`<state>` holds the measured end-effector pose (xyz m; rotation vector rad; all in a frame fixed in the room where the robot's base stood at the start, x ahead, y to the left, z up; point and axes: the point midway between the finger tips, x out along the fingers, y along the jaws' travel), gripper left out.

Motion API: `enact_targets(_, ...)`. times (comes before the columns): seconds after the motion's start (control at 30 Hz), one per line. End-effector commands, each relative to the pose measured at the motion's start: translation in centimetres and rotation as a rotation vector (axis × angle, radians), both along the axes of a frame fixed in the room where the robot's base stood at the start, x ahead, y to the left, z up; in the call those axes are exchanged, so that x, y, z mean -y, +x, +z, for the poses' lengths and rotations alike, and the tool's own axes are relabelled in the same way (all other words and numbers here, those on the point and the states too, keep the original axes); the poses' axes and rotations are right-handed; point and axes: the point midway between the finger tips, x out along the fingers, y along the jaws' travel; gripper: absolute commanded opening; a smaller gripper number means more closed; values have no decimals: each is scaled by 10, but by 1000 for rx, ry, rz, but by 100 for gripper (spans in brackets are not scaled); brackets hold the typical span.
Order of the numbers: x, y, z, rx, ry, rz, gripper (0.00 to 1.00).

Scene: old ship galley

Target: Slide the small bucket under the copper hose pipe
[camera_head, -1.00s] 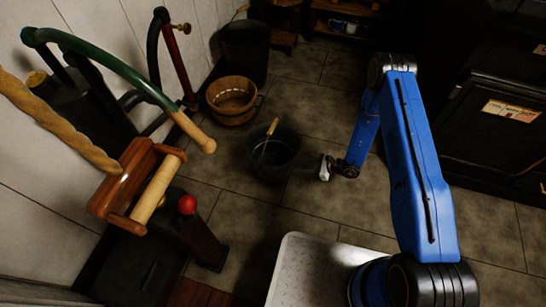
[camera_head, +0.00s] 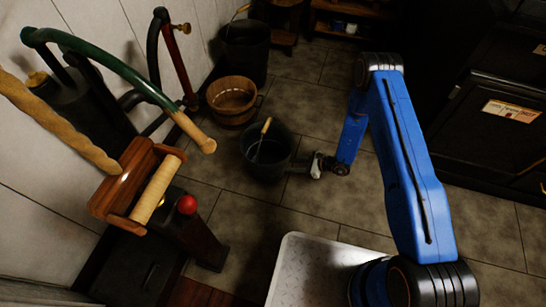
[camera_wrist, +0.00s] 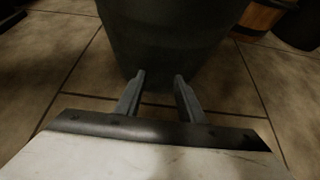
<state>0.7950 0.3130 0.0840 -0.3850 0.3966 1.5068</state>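The small dark bucket (camera_head: 266,172) stands upright on the tiled floor, with a light wooden grip on its wire handle. Its dark wall (camera_wrist: 170,35) fills the top middle of the wrist view. My gripper (camera_head: 314,165) is low at the bucket's right side. In the wrist view its two fingers (camera_wrist: 158,78) are apart, with nothing between them, and their tips are at the bucket's lower wall; I cannot tell whether both touch.
A wooden tub (camera_head: 232,108) stands close behind the bucket, and a larger dark bucket (camera_head: 246,50) stands farther back. A pedestal with a red ball (camera_head: 187,205) is at the lower left. Dark cabinets (camera_head: 490,110) line the right. Floor between bucket and pedestal is clear.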

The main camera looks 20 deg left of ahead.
Motion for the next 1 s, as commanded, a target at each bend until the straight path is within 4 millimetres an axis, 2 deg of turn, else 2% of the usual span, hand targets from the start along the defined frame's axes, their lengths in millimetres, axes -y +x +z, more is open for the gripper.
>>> enact_targets(0.7, -41, 1, 1, 1, 2, 2, 34)
enact_targets(1.0, -49, 1, 1, 1, 2, 2, 34)
